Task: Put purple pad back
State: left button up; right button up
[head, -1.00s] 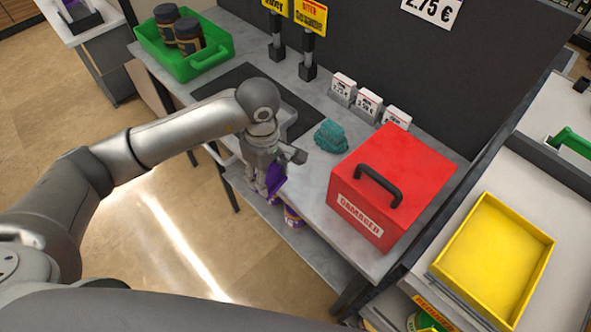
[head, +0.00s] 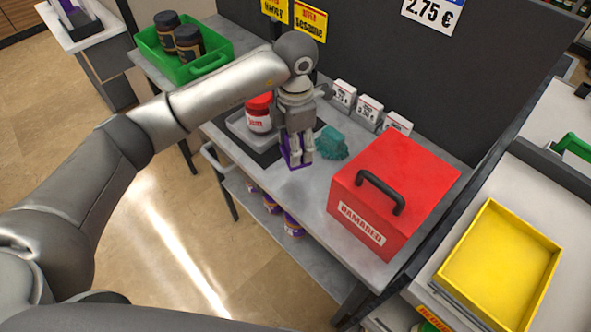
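The purple pad (head: 284,152) is at the fingers of my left gripper (head: 301,160), just over the grey counter (head: 330,187) or touching it. The gripper points down and appears shut on the pad. Its fingers hide part of the pad, and the exact contact is hard to see. The pad is left of a crumpled teal cloth (head: 332,143) and right of a jar with a red lid (head: 258,116). My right gripper is not in view.
A red box (head: 405,180) with a black handle stands to the right on the counter. White price cards (head: 369,107) stand behind the cloth. A green crate (head: 172,62) holds dark jars at the back left. Purple-lidded jars (head: 292,226) stand on the lower shelf.

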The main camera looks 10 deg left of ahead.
pick_arm(q)
notch_tip(320, 180, down, 8)
jog(key=shift+f+p, duration=0.1)
jog(key=shift+p, duration=0.8)
jog(key=o, duration=1)
jog(key=shift+f, duration=0.1)
jog(key=shift+r, duration=0.3)
notch_tip(320, 180, up, 11)
jog(key=b, duration=0.3)
jog(key=shift+f, duration=0.15)
jog(key=shift+r, duration=0.55)
